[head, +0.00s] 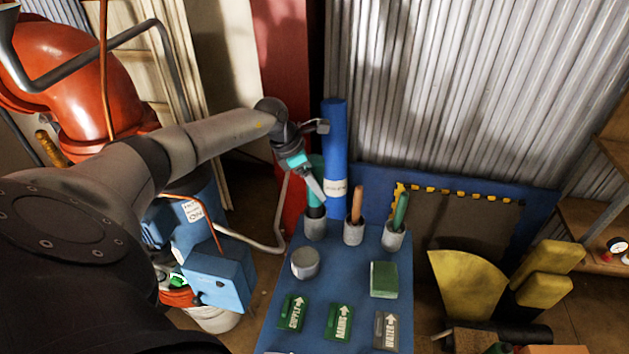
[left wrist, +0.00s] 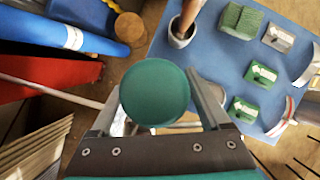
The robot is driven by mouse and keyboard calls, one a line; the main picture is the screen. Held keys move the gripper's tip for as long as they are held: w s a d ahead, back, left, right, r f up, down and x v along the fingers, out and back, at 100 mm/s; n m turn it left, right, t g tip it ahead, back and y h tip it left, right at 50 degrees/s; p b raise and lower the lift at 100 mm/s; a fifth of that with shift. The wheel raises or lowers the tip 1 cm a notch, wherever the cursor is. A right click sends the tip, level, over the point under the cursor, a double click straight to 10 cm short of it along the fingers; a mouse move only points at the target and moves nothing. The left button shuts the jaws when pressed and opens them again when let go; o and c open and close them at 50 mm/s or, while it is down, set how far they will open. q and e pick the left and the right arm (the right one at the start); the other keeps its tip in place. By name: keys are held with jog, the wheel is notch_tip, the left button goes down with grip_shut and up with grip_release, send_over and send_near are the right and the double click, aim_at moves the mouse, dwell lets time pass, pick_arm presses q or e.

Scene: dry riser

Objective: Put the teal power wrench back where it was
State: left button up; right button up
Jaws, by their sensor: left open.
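The teal power wrench (head: 316,166) stands upright in the left grey cup (head: 315,228) at the back of the blue table (head: 340,268). My left gripper (head: 318,186) is at its upper part and hides some of it in the head view. In the left wrist view the round teal end of the wrench (left wrist: 155,92) lies between the two spread fingers of my left gripper (left wrist: 157,112). The gripper is open; I cannot tell whether a finger touches the wrench. My right gripper is not in view.
A cup with a wooden handle (head: 355,205) and one with a green handle (head: 400,212) stand to the right. A round grey can (head: 305,263), a green block (head: 383,280) and label plates (head: 340,322) are on the table. A blue roll (head: 335,140) stands close behind.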

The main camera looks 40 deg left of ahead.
pick_arm(q)
jog(key=v, duration=0.7)
jog(key=shift+r, duration=0.3)
